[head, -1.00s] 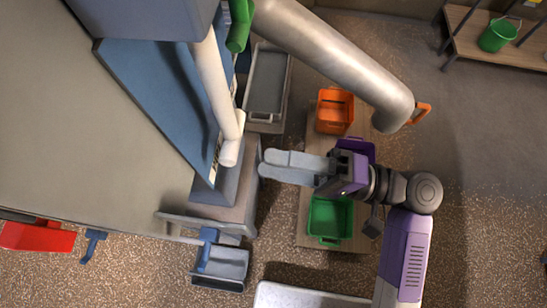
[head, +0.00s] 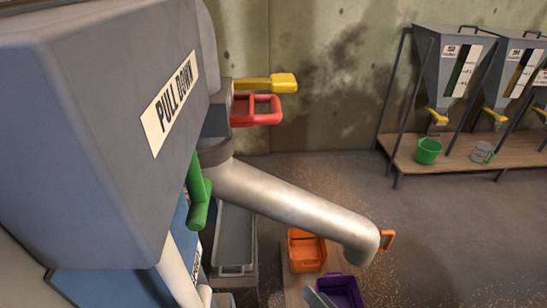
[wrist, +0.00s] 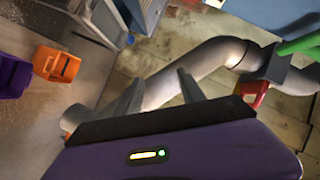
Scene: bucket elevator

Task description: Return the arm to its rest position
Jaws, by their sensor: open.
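My gripper (wrist: 160,76) shows in the wrist view with its two grey fingers apart and nothing between them. The rest of my arm is out of the head view. In the wrist view the silver pipe (wrist: 195,73) runs behind the fingers. I cannot tell the distance between them.
Hoppers with a green bucket (head: 428,151) stand at the back right. Open floor lies between.

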